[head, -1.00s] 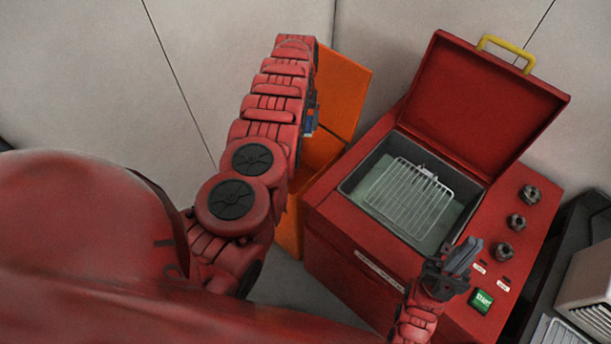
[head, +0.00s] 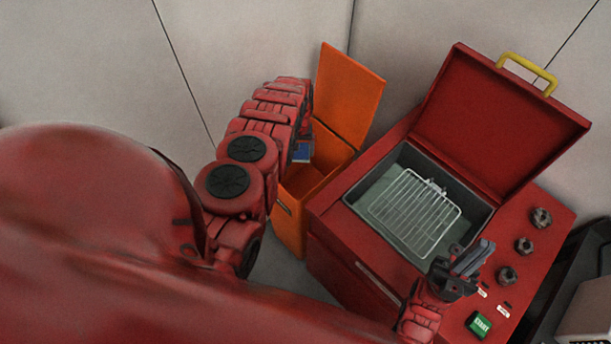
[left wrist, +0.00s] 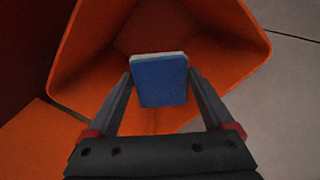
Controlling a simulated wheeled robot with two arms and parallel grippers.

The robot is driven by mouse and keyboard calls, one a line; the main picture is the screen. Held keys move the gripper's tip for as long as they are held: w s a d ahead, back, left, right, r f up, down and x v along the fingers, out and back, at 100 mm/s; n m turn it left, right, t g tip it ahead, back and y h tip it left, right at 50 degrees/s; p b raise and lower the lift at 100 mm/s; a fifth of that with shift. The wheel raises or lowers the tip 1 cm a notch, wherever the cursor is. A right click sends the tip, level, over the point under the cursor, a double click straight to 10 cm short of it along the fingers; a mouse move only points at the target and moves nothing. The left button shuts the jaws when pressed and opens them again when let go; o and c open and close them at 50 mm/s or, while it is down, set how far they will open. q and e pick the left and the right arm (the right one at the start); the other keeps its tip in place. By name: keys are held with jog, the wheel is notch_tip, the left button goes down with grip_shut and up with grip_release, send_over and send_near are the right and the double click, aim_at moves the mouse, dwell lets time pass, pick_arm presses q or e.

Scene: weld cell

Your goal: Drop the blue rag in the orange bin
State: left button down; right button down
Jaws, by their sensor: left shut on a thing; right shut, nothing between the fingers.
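The blue rag (left wrist: 160,82) is a flat, folded pad with a pale edge. In the left wrist view my left gripper (left wrist: 160,95) is shut on it, one finger at each side. The rag is over the open mouth of the orange bin (left wrist: 72,72), whose inside shows behind it. In the head view the rag (head: 302,152) shows beside my left arm, in front of the bin's opening. The bin (head: 291,226) stands on the floor with its lid (head: 350,95) raised; my left arm hides part of it. My right gripper (head: 472,258) is shut and empty above the red machine's front.
A red machine (head: 335,232) stands right of the bin, its lid (head: 505,115) open over a basin with a wire rack (head: 415,210). It has several dark knobs and a green START button (head: 478,325). Pale walls stand close behind.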

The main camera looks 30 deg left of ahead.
pick_arm(q)
jog(key=shift+f, duration=0.35)
jog(key=shift+r, duration=0.1)
jog(key=shift+c, duration=1)
grip_release()
jog(key=shift+o, duration=1)
notch_tip(320, 180, up, 9)
jog(key=p, duration=0.6)
jog(key=shift+p, duration=0.35)
notch_tip(320, 180, up, 8)
jog(key=p, duration=0.3)
jog(key=shift+r+p, duration=0.2)
jog(key=shift+p, duration=0.15)
